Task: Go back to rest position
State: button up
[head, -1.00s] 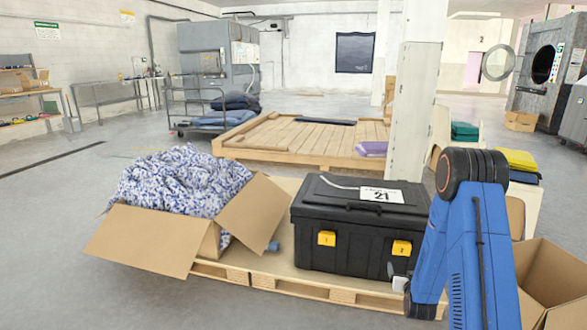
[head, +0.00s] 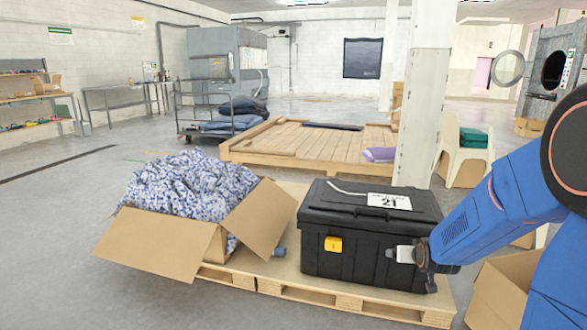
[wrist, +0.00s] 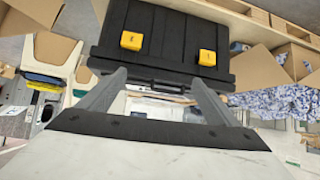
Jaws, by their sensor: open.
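My gripper (head: 400,254) is in front of the right part of a black toolbox in the head view. In the wrist view its two grey fingers (wrist: 155,88) are spread apart with nothing held between them. The black toolbox (head: 345,258) stands on a wooden pallet with its lid down and a white label marked 21 (head: 389,201) on top. Its left yellow latch (head: 333,244) shows; my gripper hides the right one in the head view. Both latches show in the wrist view, on the toolbox (wrist: 168,35). I cannot tell the exact gap between fingers and toolbox.
An open cardboard box (head: 160,243) with blue-and-white cloth (head: 185,190) sits on the pallet (head: 285,287), left of the toolbox. Another open carton (head: 492,295) stands at lower right under my arm. A white pillar (head: 424,120) rises behind the toolbox. Floor at left is clear.

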jog(key=s+a+r+g, duration=0.2)
jog(key=s+a+r, duration=0.1)
jog(key=s, duration=1)
jog(key=s+a+r+n+g+y, duration=0.1)
jog(key=s+a+r, duration=0.2)
jog(key=s, duration=1)
jog(key=s+a+r+g, duration=0.2)
jog(key=s+r, duration=0.3)
jog(key=s, duration=0.8)
jog(key=shift+a+n+g, duration=0.3)
jog(key=shift+a, duration=0.1)
jog(key=shift+r, duration=0.1)
